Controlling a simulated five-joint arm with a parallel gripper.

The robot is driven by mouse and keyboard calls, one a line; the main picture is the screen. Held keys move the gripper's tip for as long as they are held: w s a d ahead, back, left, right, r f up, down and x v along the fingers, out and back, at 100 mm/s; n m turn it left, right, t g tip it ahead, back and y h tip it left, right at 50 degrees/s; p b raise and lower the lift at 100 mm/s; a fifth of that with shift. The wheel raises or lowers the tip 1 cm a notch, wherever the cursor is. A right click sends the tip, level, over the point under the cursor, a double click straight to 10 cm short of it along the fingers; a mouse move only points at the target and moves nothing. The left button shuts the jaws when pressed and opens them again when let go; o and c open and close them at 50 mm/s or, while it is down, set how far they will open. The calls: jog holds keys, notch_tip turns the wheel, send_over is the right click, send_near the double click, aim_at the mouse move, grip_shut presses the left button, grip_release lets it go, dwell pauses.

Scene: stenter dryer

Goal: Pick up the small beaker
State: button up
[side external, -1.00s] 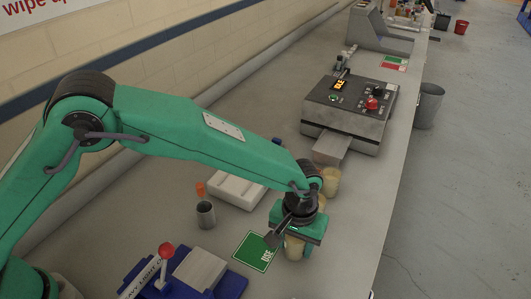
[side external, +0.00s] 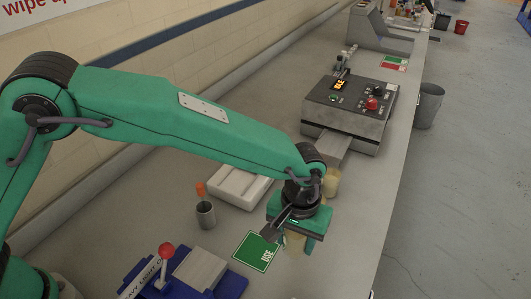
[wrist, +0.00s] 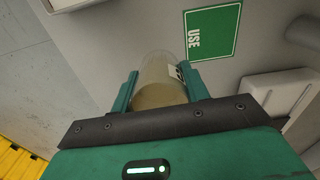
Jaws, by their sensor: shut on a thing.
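The small beaker (side external: 294,244) is clear, with pale yellowish contents and a dark-and-white marking on its wall. My gripper (side external: 297,232) points down and is shut on it. In the wrist view the beaker (wrist: 160,82) stands between the two green fingers, one on each side. In the side view the jaws hide its upper part. Whether its base is clear of the bench is hard to tell. Another beaker with yellowish contents (side external: 332,183) stands just behind my gripper, partly hidden by my wrist.
A green "USE" card (side external: 257,251) lies left of the held beaker. A grey metal cup (side external: 206,215) with an orange-topped item and a white tray (side external: 239,187) are further left. A control box (side external: 350,112) stands behind. The bench edge is close on the right.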

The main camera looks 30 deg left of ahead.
jog(key=s+d+r, duration=0.2)
jog(key=s+r, duration=0.3)
jog(key=s, duration=0.3)
jog(key=shift+s+d+r, duration=0.25)
jog(key=shift+s+d, duration=0.05)
jog(key=shift+s, duration=0.05)
jog(key=shift+a, duration=0.1)
jog(key=shift+s+a, duration=1.7)
jog(key=shift+a, duration=1.7)
send_over(257, 251)
notch_tip(257, 251, down, 7)
jog(key=shift+a+r, duration=0.1)
jog(key=shift+r, duration=0.05)
jog(key=shift+f, duration=2.05)
jog(key=shift+f, duration=0.1)
